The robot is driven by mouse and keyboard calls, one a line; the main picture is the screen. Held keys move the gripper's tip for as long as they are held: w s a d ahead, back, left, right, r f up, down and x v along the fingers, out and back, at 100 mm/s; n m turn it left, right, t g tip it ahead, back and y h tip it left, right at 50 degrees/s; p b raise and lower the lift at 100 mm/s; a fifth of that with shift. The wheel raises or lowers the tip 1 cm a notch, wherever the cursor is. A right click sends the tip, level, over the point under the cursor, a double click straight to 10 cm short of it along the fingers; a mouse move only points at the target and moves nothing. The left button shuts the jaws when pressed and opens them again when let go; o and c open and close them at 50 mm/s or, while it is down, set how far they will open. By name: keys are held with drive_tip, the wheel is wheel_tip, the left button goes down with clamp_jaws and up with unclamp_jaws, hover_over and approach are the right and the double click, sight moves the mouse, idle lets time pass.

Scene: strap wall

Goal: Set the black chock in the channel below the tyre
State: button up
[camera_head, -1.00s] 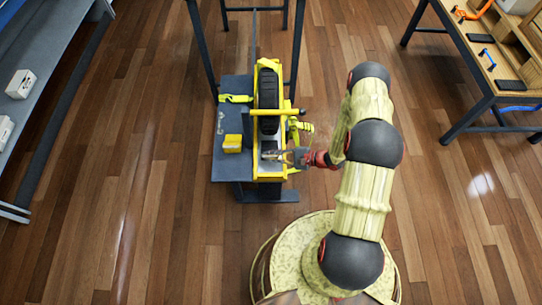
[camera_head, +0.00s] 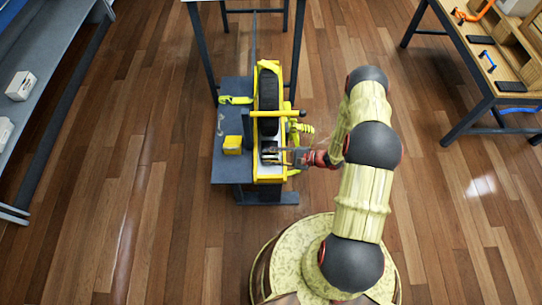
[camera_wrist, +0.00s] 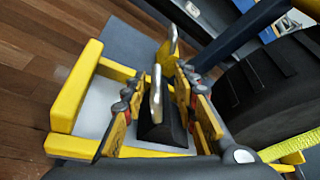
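The black chock (camera_wrist: 163,130) is a dark wedge with a pale upright tab on top. In the wrist view it sits low in the yellow-framed channel (camera_wrist: 62,120), on the pale floor, beside the tyre. The black tyre (camera_head: 268,88) stands upright in the yellow frame; its tread (camera_wrist: 265,95) fills the right of the wrist view. My gripper (camera_head: 268,154) reaches in from the right at the near end of the channel. In the wrist view its fingers (camera_wrist: 160,105) are spread on either side of the chock, with small gaps visible. The chock's underside is hidden.
A yellow bar (camera_head: 268,113) crosses over the tyre close to my gripper. A yellow block (camera_head: 233,143) and a yellow strap (camera_head: 235,99) lie on the grey bench (camera_head: 222,168). Another yellow strap (camera_head: 301,127) hangs on the right. A wooden workbench (camera_head: 485,75) stands far right.

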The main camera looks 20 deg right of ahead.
drive_tip(key=shift+s+d, duration=0.1)
drive_tip(key=v, duration=1.1)
drive_tip(key=shift+s+d, duration=0.15)
drive_tip(key=shift+d, duration=0.15)
drive_tip(key=shift+r, duration=0.15)
